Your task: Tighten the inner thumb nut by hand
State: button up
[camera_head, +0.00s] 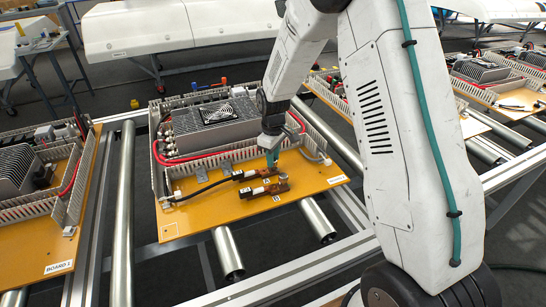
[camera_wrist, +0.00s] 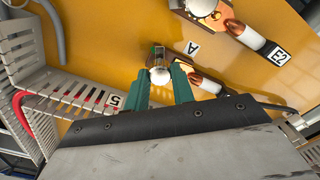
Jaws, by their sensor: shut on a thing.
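My gripper (camera_head: 272,160) points down over the orange board, with its green fingers also showing in the wrist view (camera_wrist: 160,76). The fingers are shut on a shiny round thumb nut (camera_wrist: 160,74) between them, which appears to be the inner one. A copper cable lug (camera_wrist: 206,83) with a dark cable lies right beside this nut. A second thumb nut (camera_wrist: 200,7) sits apart at the top of the wrist view, by another copper lug (camera_wrist: 236,26) and a white sleeve marked E2.
The orange board (camera_head: 220,215) rests on metal rollers (camera_head: 228,252). Slotted grey duct walls (camera_head: 308,138) edge it, with a finned unit and fan (camera_head: 216,112) at the back. Red and black cables run near the gripper. The board's front strip is mostly clear.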

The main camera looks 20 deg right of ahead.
jog(key=m, duration=0.7)
jog(key=shift+w+r, duration=0.15)
jog(key=m, duration=0.7)
jog(key=shift+m, duration=0.3)
jog(key=m, duration=0.3)
jog(key=shift+m, duration=0.3)
jog(key=m, duration=0.3)
jog(key=shift+m, duration=0.4)
jog(key=m, duration=0.6)
jog(key=shift+m, duration=0.4)
